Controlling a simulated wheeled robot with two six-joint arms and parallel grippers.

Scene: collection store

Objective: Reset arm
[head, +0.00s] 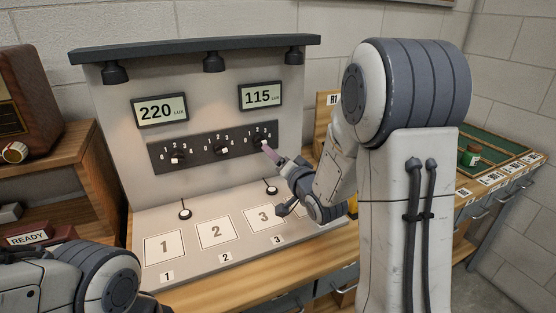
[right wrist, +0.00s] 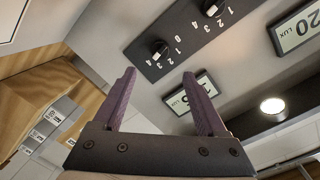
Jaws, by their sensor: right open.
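My right arm comes in from the right in the head view. My right gripper (head: 268,150) is up at the third dial (head: 261,142) of the dark knob strip; in this view one purple finger shows clearly. In the right wrist view the two purple fingers of the gripper (right wrist: 160,73) stand apart with nothing between them. The same dial (right wrist: 160,49) shows beyond the fingertips, apart from them in that picture. Part of my left arm shows at the lower left of the head view; its gripper is out of view.
A grey light stand carries a 220 lux display (head: 159,110), a 115 lux display (head: 261,96) and lamps under a top bar (head: 200,46). Numbered pads (head: 166,247) lie on its base. A wooden radio (head: 25,95) stands left; a green tray (head: 505,155) holding a jar (head: 470,156) lies right.

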